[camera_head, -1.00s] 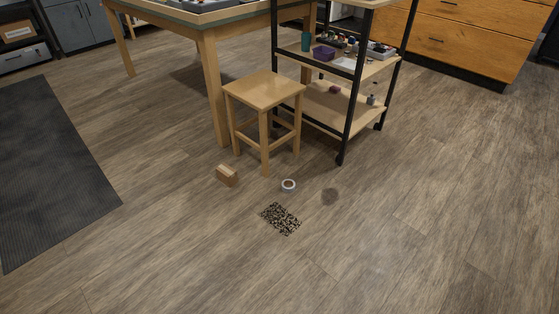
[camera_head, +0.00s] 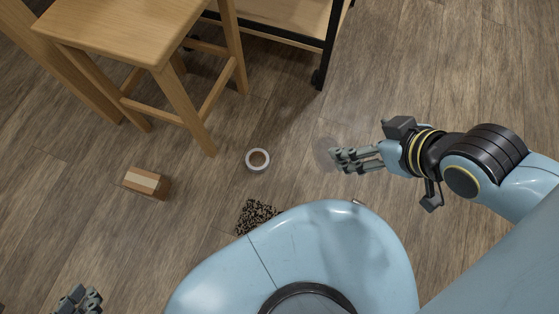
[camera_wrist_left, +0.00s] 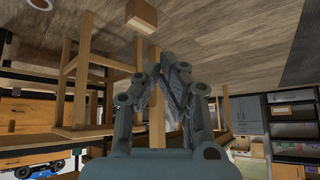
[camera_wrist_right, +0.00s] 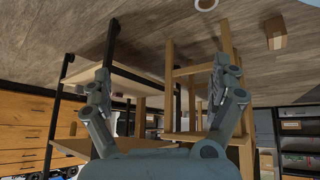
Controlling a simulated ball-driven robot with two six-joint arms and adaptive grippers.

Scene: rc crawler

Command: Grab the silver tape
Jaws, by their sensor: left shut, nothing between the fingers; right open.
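The silver tape (camera_head: 258,160) is a small ring lying flat on the wood floor, near the middle of the head view. It also shows at the top edge of the right wrist view (camera_wrist_right: 206,3). My right gripper (camera_head: 335,160) is open and empty, to the right of the tape and apart from it. My left gripper (camera_head: 80,300) is at the bottom left of the head view, far from the tape. In the left wrist view its fingers (camera_wrist_left: 176,62) come together with nothing between them.
A wooden stool (camera_head: 130,25) stands behind and left of the tape. A black-framed shelf cart (camera_head: 325,55) is at the top. A speckled patch (camera_head: 256,214) is partly hidden by my base. Floor around the tape is clear.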

